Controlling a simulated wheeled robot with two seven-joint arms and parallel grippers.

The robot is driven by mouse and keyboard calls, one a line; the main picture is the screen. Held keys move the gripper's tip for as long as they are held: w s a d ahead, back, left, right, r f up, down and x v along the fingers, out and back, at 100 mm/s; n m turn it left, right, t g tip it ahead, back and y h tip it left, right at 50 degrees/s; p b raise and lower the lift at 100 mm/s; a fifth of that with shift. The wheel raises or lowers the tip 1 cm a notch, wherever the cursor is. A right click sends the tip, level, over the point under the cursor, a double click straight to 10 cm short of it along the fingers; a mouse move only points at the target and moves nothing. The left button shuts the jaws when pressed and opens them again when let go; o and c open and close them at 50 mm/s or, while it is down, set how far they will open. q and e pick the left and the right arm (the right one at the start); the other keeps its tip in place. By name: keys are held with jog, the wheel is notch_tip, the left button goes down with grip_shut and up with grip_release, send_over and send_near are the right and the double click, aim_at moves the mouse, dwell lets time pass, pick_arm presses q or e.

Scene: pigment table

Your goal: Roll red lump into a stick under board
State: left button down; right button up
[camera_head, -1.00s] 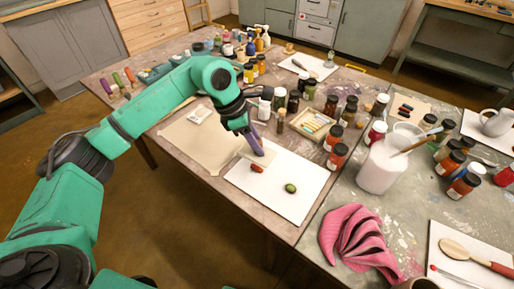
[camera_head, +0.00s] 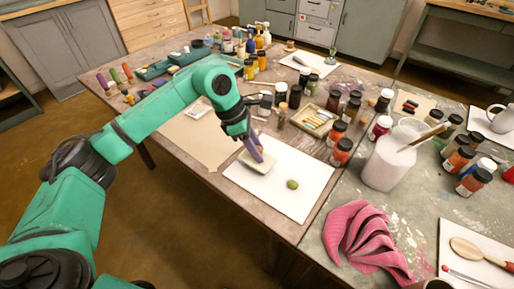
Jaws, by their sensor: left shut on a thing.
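My left gripper (camera_head: 255,152) reaches in over the white sheet (camera_head: 305,203) and is shut on a small cream board (camera_head: 259,164). The board is low over the sheet's upper left part; I cannot tell whether it touches the sheet. The red lump is hidden in this view, at the spot the board now covers. A green lump (camera_head: 292,184) lies in the open on the sheet, right of the board. My right gripper is not in view.
A tan sheet (camera_head: 195,140) lies left of the white one. Jars and a tray of coloured sticks (camera_head: 313,121) stand behind. A white jug with brushes (camera_head: 388,162) and a pink cloth (camera_head: 362,237) lie to the right. The white sheet's front is clear.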

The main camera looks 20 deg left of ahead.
pick_arm(q)
jog(key=shift+f+b, duration=0.4)
jog(key=shift+f, duration=0.15)
